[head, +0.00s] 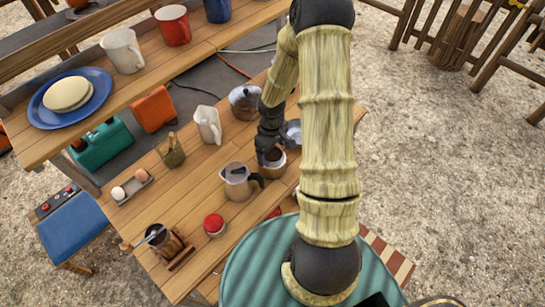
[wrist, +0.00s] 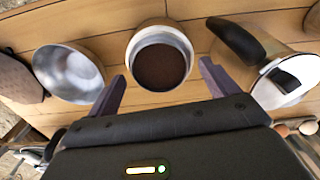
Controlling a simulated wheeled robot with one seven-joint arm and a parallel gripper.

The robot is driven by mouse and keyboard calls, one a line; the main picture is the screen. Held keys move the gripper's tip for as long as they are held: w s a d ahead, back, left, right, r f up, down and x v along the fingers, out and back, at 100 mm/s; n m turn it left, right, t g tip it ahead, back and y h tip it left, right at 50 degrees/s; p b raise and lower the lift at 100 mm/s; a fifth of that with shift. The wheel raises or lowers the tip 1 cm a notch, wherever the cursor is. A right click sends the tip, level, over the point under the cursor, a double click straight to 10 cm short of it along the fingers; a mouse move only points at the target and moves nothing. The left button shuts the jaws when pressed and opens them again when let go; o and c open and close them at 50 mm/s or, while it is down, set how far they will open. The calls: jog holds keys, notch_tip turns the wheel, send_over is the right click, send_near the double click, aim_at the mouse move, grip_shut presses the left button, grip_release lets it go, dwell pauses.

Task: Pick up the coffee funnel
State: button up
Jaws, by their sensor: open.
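A round metal cup filled with dark brown coffee grounds, which looks like the coffee funnel (wrist: 160,44), stands upright on the wooden table; it also shows in the head view (head: 274,157). I cannot tell whether it sits in a separate pot base. My gripper (wrist: 162,74) is open and empty, its fingers at the near left and right of the cup with gaps on both sides. In the head view my gripper (head: 268,146) is right above the cup, partly hiding it. I cannot tell whether the fingertips are below its rim.
A metal pot with a black handle (head: 238,182) stands close to the left of the cup in the head view. An empty metal bowl (wrist: 70,74) is close on the other side. A white pitcher (head: 208,125) and red-lidded jar (head: 214,224) stand on the table (head: 190,200).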

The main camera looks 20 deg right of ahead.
aim_at(272, 157)
jog(key=shift+f, duration=0.2)
jog(key=shift+c, duration=0.5)
jog(key=c, duration=0.8)
jog(key=shift+o, duration=0.2)
notch_tip(272, 157, up, 11)
jog(key=shift+f, duration=0.2)
jog(key=shift+s+f, duration=0.1)
